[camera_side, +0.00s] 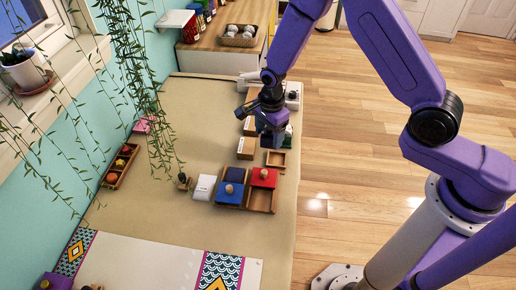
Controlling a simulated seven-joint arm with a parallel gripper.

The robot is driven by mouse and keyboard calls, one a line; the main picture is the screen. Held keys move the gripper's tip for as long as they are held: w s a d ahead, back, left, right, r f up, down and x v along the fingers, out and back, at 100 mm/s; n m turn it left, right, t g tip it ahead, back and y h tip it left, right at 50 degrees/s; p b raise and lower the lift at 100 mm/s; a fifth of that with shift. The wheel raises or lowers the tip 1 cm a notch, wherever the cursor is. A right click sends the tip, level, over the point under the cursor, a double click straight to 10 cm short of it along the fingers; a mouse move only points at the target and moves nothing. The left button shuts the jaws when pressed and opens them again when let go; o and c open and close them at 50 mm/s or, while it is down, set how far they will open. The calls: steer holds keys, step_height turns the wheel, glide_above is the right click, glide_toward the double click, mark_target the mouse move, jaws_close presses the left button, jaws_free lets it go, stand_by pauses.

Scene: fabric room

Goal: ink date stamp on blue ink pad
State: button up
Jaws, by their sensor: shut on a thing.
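My gripper (272,104) points down over the right part of the beige work surface, behind the ink pads. It is shut on a small dark block, apparently the date stamp (271,140), which is partly hidden by the fingers. I cannot tell whether the block touches the surface. The blue ink pad (222,196) sits in a wooden tray nearer the camera, left of and below my gripper in the picture. A round wooden knob stands on it.
A dark navy pad (236,174) and a red pad (265,177) adjoin the blue one. A white block (204,187) lies at left. A small open wooden box (276,160) and a labelled box (246,148) stand near my gripper. Hanging vines (150,90) are at left.

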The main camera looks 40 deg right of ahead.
steer(key=a+f, duration=0.1)
steer(key=a, duration=0.3)
steer(key=w+a+f, duration=0.1)
steer(key=a, duration=0.2)
steer(key=a+f, duration=0.1)
steer(key=a, duration=0.3)
steer(key=shift+w+a, duration=0.25)
steer(key=shift+a, duration=0.1)
steer(key=shift+f, duration=1.75)
steer(key=shift+f, duration=0.75)
step_height(320, 180, up, 7)
stand_by(0.8)
